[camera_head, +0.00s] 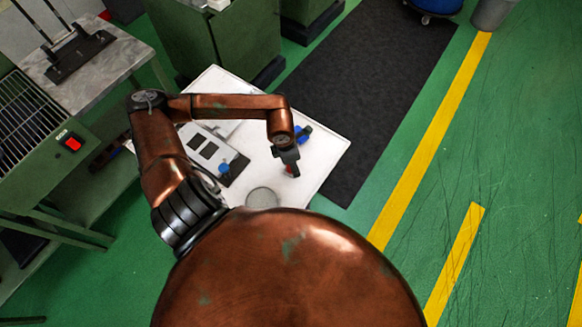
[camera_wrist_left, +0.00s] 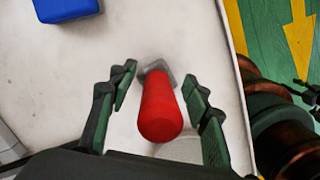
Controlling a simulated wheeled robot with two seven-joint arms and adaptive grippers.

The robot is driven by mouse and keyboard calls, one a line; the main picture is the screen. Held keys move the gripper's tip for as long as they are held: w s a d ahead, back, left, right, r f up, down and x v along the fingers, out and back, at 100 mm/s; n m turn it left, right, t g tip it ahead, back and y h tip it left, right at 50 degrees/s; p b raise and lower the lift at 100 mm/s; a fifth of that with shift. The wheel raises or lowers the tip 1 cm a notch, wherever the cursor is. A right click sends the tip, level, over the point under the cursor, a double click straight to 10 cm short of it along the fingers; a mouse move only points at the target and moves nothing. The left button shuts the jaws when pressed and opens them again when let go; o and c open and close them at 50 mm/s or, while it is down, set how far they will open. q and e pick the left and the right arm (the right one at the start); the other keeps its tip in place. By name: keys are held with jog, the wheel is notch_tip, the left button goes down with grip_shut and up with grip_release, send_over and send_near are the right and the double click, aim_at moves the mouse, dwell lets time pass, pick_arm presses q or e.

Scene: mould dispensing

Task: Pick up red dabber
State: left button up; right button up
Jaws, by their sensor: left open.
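The red dabber (camera_wrist_left: 159,108) is in the left wrist view, a red cylinder with a grey end piece at its far end. It lies between the two spread green fingers of my left gripper (camera_wrist_left: 158,95), with a gap on each side. In the head view my left gripper (camera_head: 289,166) hangs over the white table (camera_head: 325,150), and only a bit of the red dabber (camera_head: 291,171) shows by its fingers. The left gripper is open. My right gripper is in neither view.
A blue object (camera_head: 303,134) stands beyond the gripper, also in the left wrist view (camera_wrist_left: 66,8). A grey round item (camera_head: 262,198) is near the table's front edge. A panel with dark squares (camera_head: 208,150) and a blue-topped item (camera_head: 224,169) lie left.

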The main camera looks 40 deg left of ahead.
pick_arm(q)
jog(key=shift+c, duration=0.5)
jog(key=c, duration=1.1)
grip_shut()
jog(key=shift+r, duration=0.2)
